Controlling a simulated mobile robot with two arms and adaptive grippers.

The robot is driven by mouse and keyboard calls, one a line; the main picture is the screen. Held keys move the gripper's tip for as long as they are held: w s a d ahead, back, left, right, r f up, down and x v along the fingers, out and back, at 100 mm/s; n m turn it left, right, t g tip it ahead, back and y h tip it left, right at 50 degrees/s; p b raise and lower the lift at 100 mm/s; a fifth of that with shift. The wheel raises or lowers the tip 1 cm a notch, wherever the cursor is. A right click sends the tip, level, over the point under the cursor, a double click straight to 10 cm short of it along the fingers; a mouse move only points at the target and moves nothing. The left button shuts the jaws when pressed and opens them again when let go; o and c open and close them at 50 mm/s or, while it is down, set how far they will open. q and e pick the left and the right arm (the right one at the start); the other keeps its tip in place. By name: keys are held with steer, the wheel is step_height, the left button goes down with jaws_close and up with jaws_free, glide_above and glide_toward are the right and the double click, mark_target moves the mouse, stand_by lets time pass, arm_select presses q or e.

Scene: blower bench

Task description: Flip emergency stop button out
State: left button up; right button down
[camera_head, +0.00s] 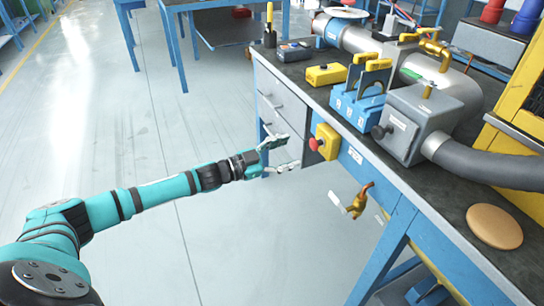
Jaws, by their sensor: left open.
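The emergency stop button (315,144) is a red knob on a yellow box (327,141) fixed to the front side of the blue-framed bench (352,150). My left gripper (294,154) comes in from the left on a teal arm. It is open, with its two fingers pointing at the red knob from just left of it. The fingers look apart from the knob and hold nothing. Whether the button is pressed in or out is too small to tell. My right gripper is not in view.
A brass valve (357,201) sticks out of the bench front, right of the button. A blue box (357,105), a grey box with a black knob (410,125), a thick grey hose (480,163) and a round tan disc (494,226) are on top. The floor at left is clear.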

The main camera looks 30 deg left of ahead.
arm_select(q)
steer(key=v, duration=0.5)
steer(key=shift+w, duration=0.1)
stand_by(0.3)
